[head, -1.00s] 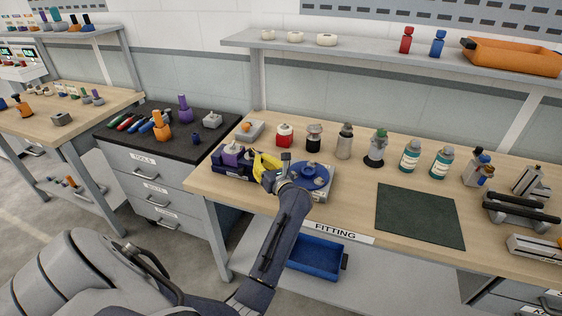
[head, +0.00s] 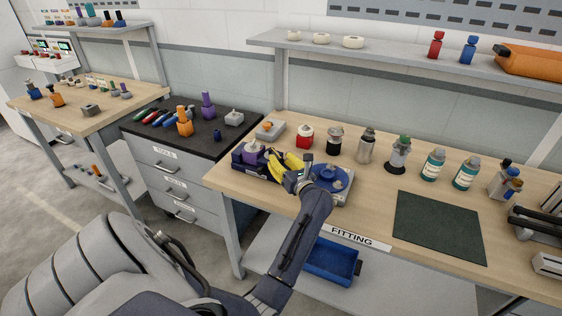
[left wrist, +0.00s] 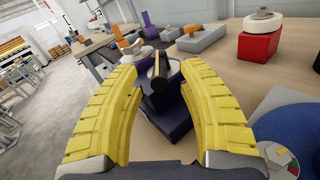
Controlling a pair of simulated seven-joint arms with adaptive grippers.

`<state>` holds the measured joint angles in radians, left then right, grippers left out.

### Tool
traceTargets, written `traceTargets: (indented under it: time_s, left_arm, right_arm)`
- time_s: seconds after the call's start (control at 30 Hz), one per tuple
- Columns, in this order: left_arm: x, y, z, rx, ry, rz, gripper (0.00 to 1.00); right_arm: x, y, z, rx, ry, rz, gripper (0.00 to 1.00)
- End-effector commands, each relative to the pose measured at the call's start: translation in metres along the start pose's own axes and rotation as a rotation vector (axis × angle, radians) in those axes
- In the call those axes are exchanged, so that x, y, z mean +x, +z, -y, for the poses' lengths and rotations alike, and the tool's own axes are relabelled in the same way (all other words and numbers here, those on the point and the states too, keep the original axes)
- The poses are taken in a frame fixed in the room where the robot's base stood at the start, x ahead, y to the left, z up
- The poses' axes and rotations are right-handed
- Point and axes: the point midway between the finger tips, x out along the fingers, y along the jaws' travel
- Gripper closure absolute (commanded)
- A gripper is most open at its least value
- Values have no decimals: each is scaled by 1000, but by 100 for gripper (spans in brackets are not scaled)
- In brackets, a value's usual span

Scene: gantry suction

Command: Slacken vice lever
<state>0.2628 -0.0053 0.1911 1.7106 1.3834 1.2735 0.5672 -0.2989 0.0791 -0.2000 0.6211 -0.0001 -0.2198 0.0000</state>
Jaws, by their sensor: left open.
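The vice (head: 250,156), dark navy with a purple and grey top, stands at the left end of the fitting bench. In the left wrist view its navy body (left wrist: 168,118) lies ahead between my fingers. A dark bar with a pale tip, which looks like its lever (left wrist: 159,66), points toward the camera. My left gripper (head: 283,163) has two yellow curved fingers just right of the vice. It also shows in the left wrist view (left wrist: 158,82), its fingers apart on either side of the lever and holding nothing. Contact cannot be told. My right gripper is out of view.
A blue round fixture (head: 330,177) on a grey base sits close right of my left gripper. A red-and-white block (head: 304,138) and several bottles stand behind. A dark green mat (head: 440,226) lies bare at right. A grey block (head: 270,130) stands behind the vice.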

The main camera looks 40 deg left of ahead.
Motion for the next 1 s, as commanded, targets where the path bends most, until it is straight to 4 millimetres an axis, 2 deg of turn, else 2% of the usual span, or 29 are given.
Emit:
traceTargets:
  time_s: [0.23,0.5,0.7,1.0]
  left_arm:
    - [-10,0,0,-1,-2,-1,60]
    - [-47,-1,0,-1,-2,-2,60]
    - [-67,-1,0,0,-1,-1,60]
    - [-75,0,0,0,0,0,60]
  right_arm:
    - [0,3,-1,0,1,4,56]
    - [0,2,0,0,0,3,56]
    - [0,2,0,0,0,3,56]
    - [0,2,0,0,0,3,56]
